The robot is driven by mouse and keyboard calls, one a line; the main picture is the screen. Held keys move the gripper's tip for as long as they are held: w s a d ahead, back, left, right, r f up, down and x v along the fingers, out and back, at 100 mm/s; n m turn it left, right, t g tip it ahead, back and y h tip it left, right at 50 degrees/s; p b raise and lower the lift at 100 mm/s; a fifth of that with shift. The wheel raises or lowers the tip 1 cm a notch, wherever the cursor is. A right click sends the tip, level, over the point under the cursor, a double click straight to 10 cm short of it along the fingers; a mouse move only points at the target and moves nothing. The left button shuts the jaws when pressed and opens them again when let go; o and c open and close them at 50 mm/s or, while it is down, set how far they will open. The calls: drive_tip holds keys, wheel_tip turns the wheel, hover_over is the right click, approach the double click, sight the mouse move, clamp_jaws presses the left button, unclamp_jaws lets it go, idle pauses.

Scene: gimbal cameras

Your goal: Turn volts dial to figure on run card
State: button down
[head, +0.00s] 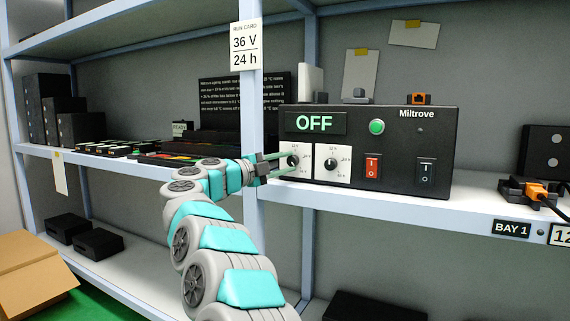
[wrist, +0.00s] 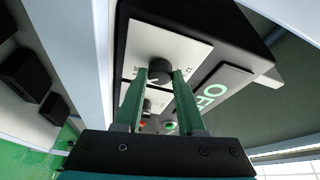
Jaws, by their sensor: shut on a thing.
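The run card (head: 245,46) on the shelf post reads 36 V and 24 h. The black Miltrove unit (head: 400,140) stands on the shelf, its display (head: 314,122) reading OFF. Two white-plated dials sit side by side at its lower left. My gripper (head: 288,163) reaches the left dial (head: 292,160); its green fingers lie on either side of the knob. In the wrist view the fingers (wrist: 160,76) are shut on that black knob (wrist: 159,69). The plate's small figures and the pointer's setting are too small to read surely. The right dial (head: 332,163) is untouched.
A red rocker switch (head: 372,167), a black switch (head: 425,171) and a green lamp (head: 377,127) are on the unit's front. The shelf post (head: 250,130) stands close beside my wrist. An orange connector (head: 537,192) lies at the right.

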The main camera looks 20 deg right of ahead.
drive_tip(key=c, duration=0.5)
unclamp_jaws()
drive_tip(key=shift+a, duration=0.15)
drive_tip(key=v, duration=0.7)
drive_tip(key=shift+a+b, duration=0.2)
drive_tip(key=shift+b, duration=0.1)
drive_tip(key=shift+s+f, duration=0.1)
drive_tip(key=shift+s, duration=0.05)
